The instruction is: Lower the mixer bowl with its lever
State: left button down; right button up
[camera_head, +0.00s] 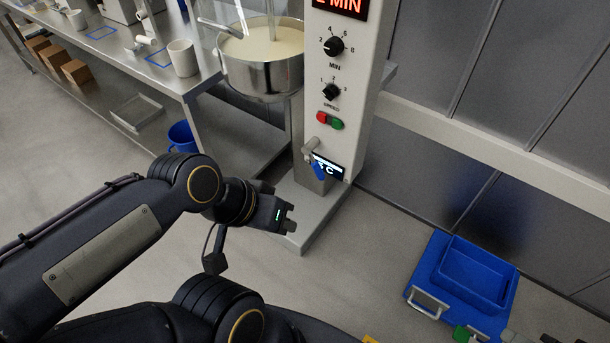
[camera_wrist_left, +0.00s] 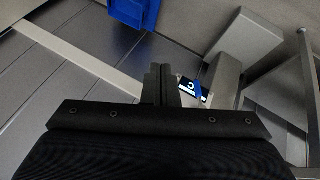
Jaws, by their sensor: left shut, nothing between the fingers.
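The mixer's steel bowl (camera_head: 262,76) hangs beside the pale mixer column (camera_head: 345,100) and holds a cream-coloured mass with the beater in it. My left gripper (camera_head: 290,226) is shut and empty. It is in front of the column's base, below and left of the lever in the head view, apart from it. My right gripper is out of view.
A steel bench (camera_head: 192,82) with a white mug (camera_head: 183,58) stands at the left, with a blue bucket (camera_head: 182,137) by its lower shelf. A blue cart with a tray (camera_head: 473,272) stands at the lower right. Floor between cart and mixer is clear.

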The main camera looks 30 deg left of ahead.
pick_arm(q)
jog(key=w+a+f+n+g+h+b, duration=0.1)
jog(key=w+f+n+h+b, duration=0.25)
jog(key=w+f+b, duration=0.4)
jog(key=w+f+n+g+h+b, duration=0.15)
jog(key=w+f+h+b, duration=0.25)
jog(key=f+b, duration=0.6)
jog(key=w+a+f+n+t+b, duration=0.3)
jog(key=a+t, duration=0.4)
jog(key=a, duration=0.3)
jog(key=w+a+f+n+t+b, duration=0.4)
jog(key=a+f+t, duration=0.4)
jog(key=a, duration=0.2)
jog(key=shift+w+f+n+b, duration=0.15)
jog(key=shift+n+b, duration=0.55)
jog(key=shift+n, duration=0.5)
jog(key=shift+a, duration=0.1)
jog(key=s+d+b+x, duration=0.1)
jog(key=x, duration=0.5)
jog(key=s+d+r+b+x, duration=0.1)
jog(key=b+x, duration=0.1)
jog(key=x, duration=0.5)
jog(key=shift+h, duration=0.35)
